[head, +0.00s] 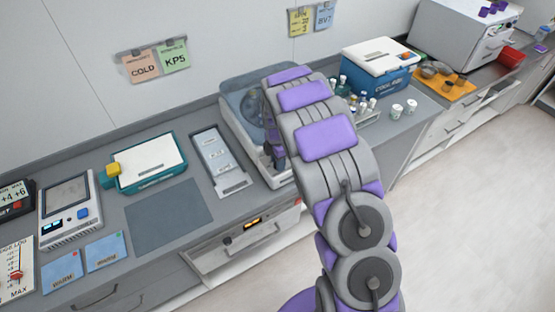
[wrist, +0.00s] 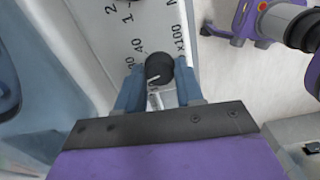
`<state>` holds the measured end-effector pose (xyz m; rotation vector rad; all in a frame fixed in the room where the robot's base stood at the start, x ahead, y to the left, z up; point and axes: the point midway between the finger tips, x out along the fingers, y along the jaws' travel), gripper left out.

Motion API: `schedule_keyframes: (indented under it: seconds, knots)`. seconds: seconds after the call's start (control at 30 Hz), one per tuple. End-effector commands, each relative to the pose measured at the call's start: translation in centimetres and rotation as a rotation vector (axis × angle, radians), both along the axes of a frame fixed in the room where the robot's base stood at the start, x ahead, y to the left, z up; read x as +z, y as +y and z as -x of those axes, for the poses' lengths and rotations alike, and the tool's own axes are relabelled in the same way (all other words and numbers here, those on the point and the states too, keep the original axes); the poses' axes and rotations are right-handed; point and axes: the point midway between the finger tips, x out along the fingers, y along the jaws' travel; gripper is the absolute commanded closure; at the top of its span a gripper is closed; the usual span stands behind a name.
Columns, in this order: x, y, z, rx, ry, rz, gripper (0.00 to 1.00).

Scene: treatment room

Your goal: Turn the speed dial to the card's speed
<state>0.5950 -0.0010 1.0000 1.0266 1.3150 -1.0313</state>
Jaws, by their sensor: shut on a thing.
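The black speed dial (wrist: 159,67) sits on a pale panel with printed numbers, among them 20, 40 and "x100", in the wrist view. A light pointer mark shows on the dial's near side, and I cannot tell exactly which number it points at. My gripper (wrist: 158,84) has its two blue fingers on either side of the dial, shut on it. In the head view the machine (head: 236,105) with a see-through lid stands behind my arm, which hides its dial. A yellow card (head: 301,21) on the wall seems to read "SPIN"; its small figures are hard to read.
A blue card (head: 324,15) hangs beside the yellow one. A blue cool box (head: 381,78) and several small vials stand right of the machine. Left are a grey tray (head: 219,161), a teal-edged device (head: 148,162) and a bare grey mat (head: 168,215).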

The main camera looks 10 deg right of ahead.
Motion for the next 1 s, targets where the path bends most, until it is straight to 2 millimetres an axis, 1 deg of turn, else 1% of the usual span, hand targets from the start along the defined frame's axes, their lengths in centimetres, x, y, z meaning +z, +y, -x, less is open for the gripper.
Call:
schedule_keyframes:
  seconds: [0.2,0.5,0.73,1.0]
  knots:
    - [0.25,0.01,-0.21,-0.174,-0.007,-0.001,0.94]
    - [0.29,-0.03,-0.29,-0.391,-0.011,-0.003,0.94]
    - [0.28,-0.07,-0.3,-0.493,-0.012,-0.001,0.94]
    - [0.28,-0.07,-0.32,-0.537,-0.013,-0.002,0.94]
